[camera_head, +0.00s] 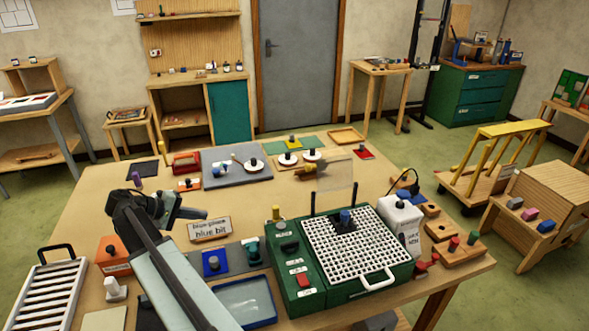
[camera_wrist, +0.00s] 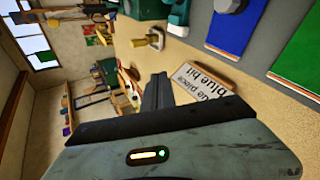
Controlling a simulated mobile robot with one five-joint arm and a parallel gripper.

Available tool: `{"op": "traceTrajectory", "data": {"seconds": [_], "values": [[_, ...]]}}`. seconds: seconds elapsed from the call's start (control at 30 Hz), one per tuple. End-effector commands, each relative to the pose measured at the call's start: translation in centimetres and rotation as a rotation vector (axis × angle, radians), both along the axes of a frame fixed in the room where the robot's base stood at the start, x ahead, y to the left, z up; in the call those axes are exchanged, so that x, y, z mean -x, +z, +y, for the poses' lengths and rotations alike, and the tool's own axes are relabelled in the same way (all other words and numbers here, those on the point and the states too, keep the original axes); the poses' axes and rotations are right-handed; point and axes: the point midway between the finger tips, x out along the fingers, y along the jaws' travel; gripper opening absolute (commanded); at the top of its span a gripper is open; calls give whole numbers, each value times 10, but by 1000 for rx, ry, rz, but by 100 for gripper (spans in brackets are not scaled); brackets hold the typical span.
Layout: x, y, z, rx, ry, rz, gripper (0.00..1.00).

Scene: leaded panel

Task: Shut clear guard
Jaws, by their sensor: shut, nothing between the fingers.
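The clear guard (camera_head: 336,187) stands raised, nearly upright, on two dark posts at the back of the green machine (camera_head: 292,292). Below it is the machine's white grid bed (camera_head: 355,254), with a blue-topped dark piece (camera_head: 346,219) near its back and a white handle at its front. My gripper (camera_head: 204,213) is shut and empty above the table, left of the machine and apart from the guard. I cannot make out the guard in the wrist view.
A white bottle-like unit (camera_head: 399,220) with a black cable stands right of the machine. The sign (camera_head: 209,229), blue block (camera_head: 212,264) and blue tray (camera_head: 247,302) lie between my arm and the machine. A grey mat (camera_head: 237,168) with parts lies behind.

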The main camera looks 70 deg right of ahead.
Motion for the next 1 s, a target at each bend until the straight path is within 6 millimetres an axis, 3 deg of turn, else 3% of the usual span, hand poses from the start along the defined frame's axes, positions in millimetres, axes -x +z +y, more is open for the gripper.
{"op": "traceTrajectory", "data": {"seconds": [0.03, 0.1, 0.2, 0.23, 0.37, 0.67, 1.0], "values": [[20, 19, -55, 105, -84, 73, 0], [57, 54, -109, 245, -187, 180, 0], [103, 91, -157, 377, -300, 298, 0], [113, 99, -165, 402, -322, 323, 0], [134, 116, -181, 456, -371, 377, 0], [154, 118, -192, 460, -374, 380, 0], [215, 118, -231, 460, -373, 379, 0]]}}
